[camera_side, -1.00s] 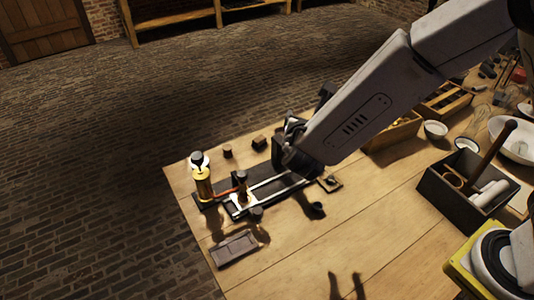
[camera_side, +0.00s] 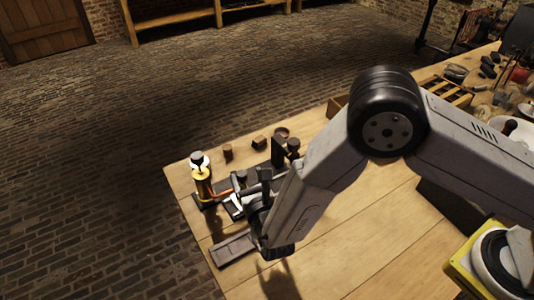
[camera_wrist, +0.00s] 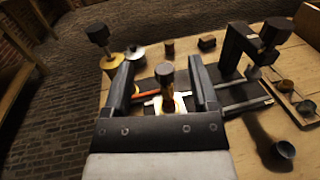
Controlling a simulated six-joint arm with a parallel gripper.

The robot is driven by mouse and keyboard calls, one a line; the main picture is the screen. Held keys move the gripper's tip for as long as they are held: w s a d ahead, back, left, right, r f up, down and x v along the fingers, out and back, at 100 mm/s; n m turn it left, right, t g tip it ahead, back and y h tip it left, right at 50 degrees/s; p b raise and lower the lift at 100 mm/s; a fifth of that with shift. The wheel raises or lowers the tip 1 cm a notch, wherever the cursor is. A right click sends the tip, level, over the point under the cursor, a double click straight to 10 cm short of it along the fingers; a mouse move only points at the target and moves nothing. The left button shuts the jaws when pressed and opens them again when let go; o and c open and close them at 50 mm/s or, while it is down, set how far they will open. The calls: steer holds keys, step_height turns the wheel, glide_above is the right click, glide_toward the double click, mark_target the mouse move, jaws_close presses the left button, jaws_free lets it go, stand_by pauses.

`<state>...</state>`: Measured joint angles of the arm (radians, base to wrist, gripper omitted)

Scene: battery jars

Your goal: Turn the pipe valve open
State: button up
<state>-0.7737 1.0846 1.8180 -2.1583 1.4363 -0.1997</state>
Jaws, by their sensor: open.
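A dark round-topped post (camera_wrist: 165,76) with a brown side stands on a dark base, at the end of an orange-red pipe (camera_wrist: 146,95). It appears to be the pipe valve, though its working parts are hard to tell. My gripper (camera_wrist: 163,64) is open, and in the wrist view the post shows between its two dark fingers; I cannot tell their height or whether they touch it. In the side view my gripper (camera_side: 262,195) hides most of the post. The pipe runs left to a yellow brass cylinder (camera_side: 203,188) with a white collar and black top.
A dark bracket with a round knob (camera_wrist: 276,32) stands right of my gripper, with pale rods below. Small brown blocks (camera_side: 259,142) lie behind. The front middle table is bare.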

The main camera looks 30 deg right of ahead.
mark_target(243, 178)
step_height(243, 178, down, 4)
steer(key=shift+f, duration=0.2)
steer(key=shift+w+d, duration=0.25)
steer(key=shift+w, duration=1.05)
steer(key=shift+w+d, duration=0.3)
steer(key=shift+w, duration=0.95)
steer(key=shift+w+d, duration=0.25)
steer(key=shift+w, duration=1.05)
jaws_close()
